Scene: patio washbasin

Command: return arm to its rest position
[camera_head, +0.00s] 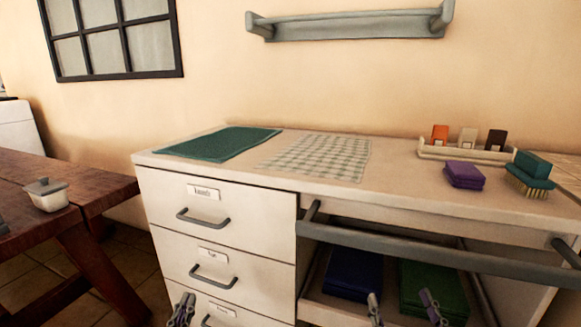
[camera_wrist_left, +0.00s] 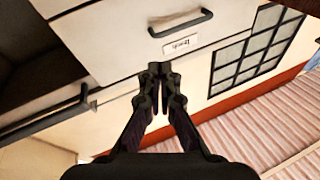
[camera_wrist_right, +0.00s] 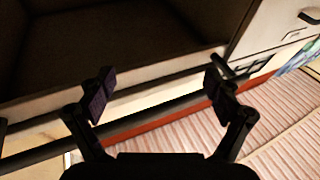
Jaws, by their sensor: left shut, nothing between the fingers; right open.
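My left gripper (camera_head: 182,310) shows at the bottom edge of the head view, in front of the cabinet's drawers, with its fingers together and nothing between them. In the left wrist view its closed fingers (camera_wrist_left: 161,88) point toward a white drawer front. My right gripper (camera_head: 404,309) is at the bottom edge of the head view, in front of the open shelf. Its two purple-padded fingers are wide apart. In the right wrist view the open, empty fingers (camera_wrist_right: 160,93) face the dark shelf opening. Most of both arms is out of the head view.
The cabinet has drawer handles (camera_head: 203,219) and a grey rail (camera_head: 440,253) across its shelf. Blue cloths (camera_head: 354,272) and green cloths (camera_head: 430,287) lie inside. A wooden table (camera_head: 95,190) stands left.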

